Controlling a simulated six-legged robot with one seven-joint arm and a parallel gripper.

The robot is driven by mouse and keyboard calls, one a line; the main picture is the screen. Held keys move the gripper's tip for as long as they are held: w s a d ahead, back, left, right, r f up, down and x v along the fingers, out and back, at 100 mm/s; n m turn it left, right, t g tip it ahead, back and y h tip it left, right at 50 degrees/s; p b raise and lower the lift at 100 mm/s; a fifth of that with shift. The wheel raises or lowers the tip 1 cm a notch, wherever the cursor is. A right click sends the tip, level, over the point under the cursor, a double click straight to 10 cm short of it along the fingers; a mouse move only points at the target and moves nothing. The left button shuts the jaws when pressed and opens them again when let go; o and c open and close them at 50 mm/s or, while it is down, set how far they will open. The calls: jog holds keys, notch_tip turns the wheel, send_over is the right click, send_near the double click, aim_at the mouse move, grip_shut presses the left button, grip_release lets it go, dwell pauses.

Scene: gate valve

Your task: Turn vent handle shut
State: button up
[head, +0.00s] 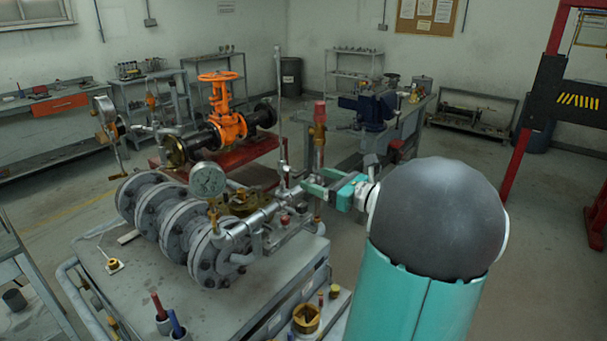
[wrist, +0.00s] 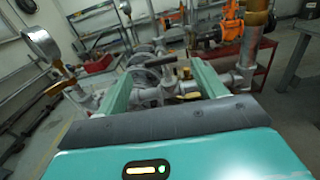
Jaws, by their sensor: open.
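My gripper (head: 312,184) is open, its two green fingers reaching left toward the silver pipework on the grey bench. In the wrist view my gripper (wrist: 161,72) has its fingers spread apart. A small dark bar handle (wrist: 174,75) on a silver fitting lies between and just beyond the fingers, and looks like the vent handle. In the head view the handle cannot be made out clearly near the fingers. The silver pipe (head: 252,218) runs left from there.
A pressure gauge (head: 208,180) stands left of my gripper, and a red-topped upright pipe (head: 319,128) stands close behind. Grey flanges (head: 190,235) fill the bench's middle. An orange valve (head: 228,122) stands farther back. Open floor (head: 540,260) lies to the right.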

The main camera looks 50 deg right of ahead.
jog(key=s, duration=0.5)
jog(key=shift+s+d, duration=0.25)
dwell(0.3)
